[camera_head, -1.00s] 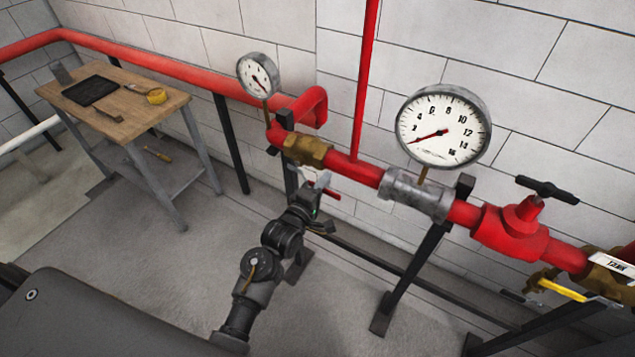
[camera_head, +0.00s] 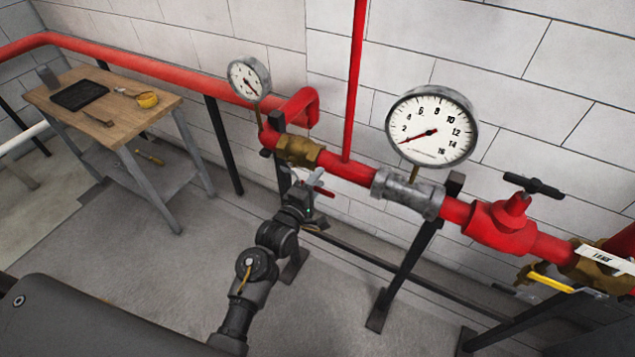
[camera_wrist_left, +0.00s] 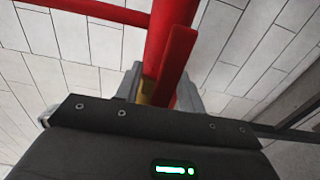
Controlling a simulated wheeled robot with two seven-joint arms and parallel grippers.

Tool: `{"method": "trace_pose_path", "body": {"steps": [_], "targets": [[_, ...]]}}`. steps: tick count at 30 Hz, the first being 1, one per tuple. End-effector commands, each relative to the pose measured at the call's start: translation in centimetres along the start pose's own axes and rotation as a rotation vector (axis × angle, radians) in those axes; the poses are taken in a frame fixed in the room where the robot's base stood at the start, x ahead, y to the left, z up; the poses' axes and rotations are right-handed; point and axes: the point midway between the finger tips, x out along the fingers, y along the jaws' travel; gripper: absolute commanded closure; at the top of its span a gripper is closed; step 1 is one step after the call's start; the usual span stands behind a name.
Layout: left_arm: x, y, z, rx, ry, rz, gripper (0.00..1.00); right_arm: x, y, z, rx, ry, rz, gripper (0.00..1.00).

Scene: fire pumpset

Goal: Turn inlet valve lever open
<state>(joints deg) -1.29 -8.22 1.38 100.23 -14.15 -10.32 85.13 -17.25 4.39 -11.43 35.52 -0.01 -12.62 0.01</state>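The inlet valve is a brass body (camera_head: 300,151) on the red pipe, below the small gauge. Its red lever (camera_head: 325,191) shows only in part beside my left gripper (camera_head: 311,185), which is in front of and below the brass valve. In the left wrist view, the red lever (camera_wrist_left: 177,65) runs down between the two grey fingertips of my left gripper (camera_wrist_left: 160,88). The fingers stand apart, and the lever is nearer the right finger; I cannot tell if they touch. Brass (camera_wrist_left: 147,88) shows behind the lever. My right gripper is not in view.
A small gauge (camera_head: 249,77) and a large gauge (camera_head: 432,127) stand above the pipe. A red valve with black handle (camera_head: 533,185) and a yellow lever (camera_head: 551,283) are at right. A wooden table (camera_head: 125,115) is at left. Black supports hold the pipe.

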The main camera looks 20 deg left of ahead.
Motion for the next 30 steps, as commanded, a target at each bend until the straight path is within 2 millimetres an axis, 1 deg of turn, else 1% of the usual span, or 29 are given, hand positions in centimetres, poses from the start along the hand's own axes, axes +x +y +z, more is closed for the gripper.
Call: {"method": "trace_pose_path", "body": {"steps": [5,8,11,18,21,25,30], "targets": [[-0.1,-0.1,0.0,0.001,-0.001,-0.002,0.61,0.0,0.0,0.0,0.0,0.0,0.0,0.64],[-0.6,-0.3,0.0,0.001,0.0,-0.003,0.61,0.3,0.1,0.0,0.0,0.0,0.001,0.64],[-1.9,-0.4,0.0,0.001,0.0,-0.003,0.61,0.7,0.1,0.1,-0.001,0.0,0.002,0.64],[-6.8,-0.5,0.0,0.003,0.0,-0.002,0.61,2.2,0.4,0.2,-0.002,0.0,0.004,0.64],[-8.5,-0.4,0.0,0.002,0.0,-0.002,0.61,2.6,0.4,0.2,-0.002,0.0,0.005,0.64],[-10.1,-0.2,0.0,0.001,0.0,-0.001,0.61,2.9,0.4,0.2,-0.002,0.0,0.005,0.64],[-10.9,-0.1,0.0,0.001,0.0,-0.001,0.61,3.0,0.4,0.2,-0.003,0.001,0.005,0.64]]}}
